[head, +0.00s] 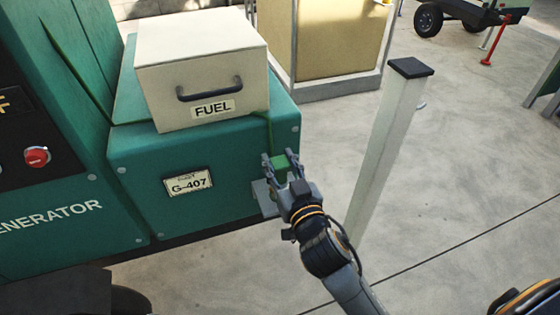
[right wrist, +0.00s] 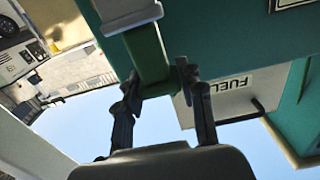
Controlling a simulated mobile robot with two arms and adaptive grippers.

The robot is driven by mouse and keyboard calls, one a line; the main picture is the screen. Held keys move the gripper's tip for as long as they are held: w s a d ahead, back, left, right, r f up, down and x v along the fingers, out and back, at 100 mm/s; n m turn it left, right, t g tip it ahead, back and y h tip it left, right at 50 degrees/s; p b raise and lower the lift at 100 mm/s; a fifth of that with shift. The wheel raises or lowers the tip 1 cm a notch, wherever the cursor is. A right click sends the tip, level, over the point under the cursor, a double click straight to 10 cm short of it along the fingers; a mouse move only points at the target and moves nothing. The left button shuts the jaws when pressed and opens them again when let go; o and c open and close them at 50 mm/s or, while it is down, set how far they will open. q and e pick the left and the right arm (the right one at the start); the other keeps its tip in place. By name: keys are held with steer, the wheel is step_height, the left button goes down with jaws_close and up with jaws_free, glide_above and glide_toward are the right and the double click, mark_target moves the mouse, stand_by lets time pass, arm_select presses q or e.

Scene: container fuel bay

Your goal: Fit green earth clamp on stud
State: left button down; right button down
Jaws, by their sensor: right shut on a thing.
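The green earth clamp (head: 281,162) is between the fingers of my right gripper (head: 281,168), at the right end of the generator's front face. In the right wrist view the fingers of my right gripper (right wrist: 158,85) close on both sides of the green clamp (right wrist: 149,52). A pale grey bracket (head: 264,197) on the generator shows just behind and below the fingers. In the wrist view a pale grey piece (right wrist: 128,14) lies right at the clamp's far end; I cannot tell whether they touch. The stud cannot be made out. My left gripper is not in view.
The green generator (head: 135,185) carries a cream FUEL box (head: 200,65) and a G-407 plate (head: 188,181). A pale post (head: 385,150) with a dark cap stands close right of my right arm. A tan cabinet (head: 335,40) is behind. Open concrete floor lies to the right.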

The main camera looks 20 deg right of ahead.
steer(key=c, duration=0.7)
jaws_free()
steer(key=shift+c, duration=0.2)
steer(key=shift+s, duration=0.1)
steer(key=s, duration=1.1)
steer(key=shift+s+d, duration=0.25)
steer(key=shift+s, duration=0.15)
